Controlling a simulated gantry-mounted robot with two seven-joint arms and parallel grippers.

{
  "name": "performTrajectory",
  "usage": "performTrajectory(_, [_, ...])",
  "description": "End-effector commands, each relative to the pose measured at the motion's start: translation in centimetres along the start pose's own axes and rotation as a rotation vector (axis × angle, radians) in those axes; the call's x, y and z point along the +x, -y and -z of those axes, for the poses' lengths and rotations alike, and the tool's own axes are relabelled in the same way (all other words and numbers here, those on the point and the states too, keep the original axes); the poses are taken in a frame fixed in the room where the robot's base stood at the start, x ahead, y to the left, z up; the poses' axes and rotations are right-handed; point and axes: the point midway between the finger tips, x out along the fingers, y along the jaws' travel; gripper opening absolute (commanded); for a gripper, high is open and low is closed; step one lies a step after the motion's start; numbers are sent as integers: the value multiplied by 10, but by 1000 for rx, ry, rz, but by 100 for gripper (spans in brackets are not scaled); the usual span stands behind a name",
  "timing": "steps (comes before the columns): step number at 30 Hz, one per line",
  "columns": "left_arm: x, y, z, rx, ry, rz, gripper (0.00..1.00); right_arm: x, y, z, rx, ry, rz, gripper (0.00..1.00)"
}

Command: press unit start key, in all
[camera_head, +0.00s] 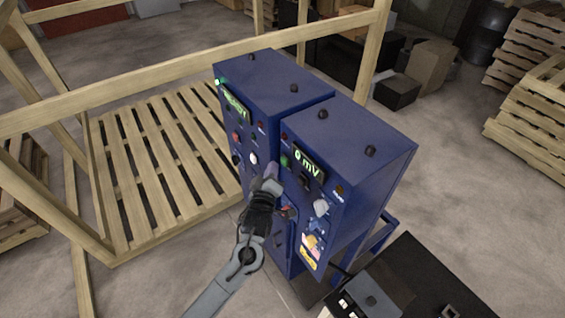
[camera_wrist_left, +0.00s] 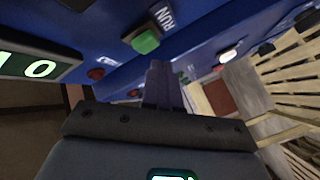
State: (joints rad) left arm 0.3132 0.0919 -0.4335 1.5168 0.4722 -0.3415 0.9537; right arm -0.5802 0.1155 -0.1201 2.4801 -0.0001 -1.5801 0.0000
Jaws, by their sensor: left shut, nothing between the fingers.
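Two blue detector cabinets stand side by side, the left one (camera_head: 272,82) and the right one (camera_head: 368,135). The left display (camera_head: 237,106) glows green and seems to read READY; the right display (camera_head: 309,163) reads 0 mV. A green key (camera_head: 285,160) is on the right cabinet's front; in the left wrist view the green key (camera_wrist_left: 146,42) has RUN printed beside it. My left gripper (camera_head: 271,170) is shut and empty, close to this key. In the wrist view its fingertips (camera_wrist_left: 160,70) appear just below the key; I cannot tell about contact. My right gripper is out of view.
A white knob (camera_head: 320,207) projects from the right cabinet's front below the display. A slatted wooden pallet (camera_head: 160,165) lies to the left, with wooden beams around it. Cardboard boxes (camera_head: 431,66) and stacked pallets stand at the back right.

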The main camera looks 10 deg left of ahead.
Motion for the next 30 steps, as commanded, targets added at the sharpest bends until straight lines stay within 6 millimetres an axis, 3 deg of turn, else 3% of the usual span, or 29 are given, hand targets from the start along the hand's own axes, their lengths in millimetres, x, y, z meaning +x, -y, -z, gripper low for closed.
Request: performTrajectory(30, [7,-5,-5,0,0,0,0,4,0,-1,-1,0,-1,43])
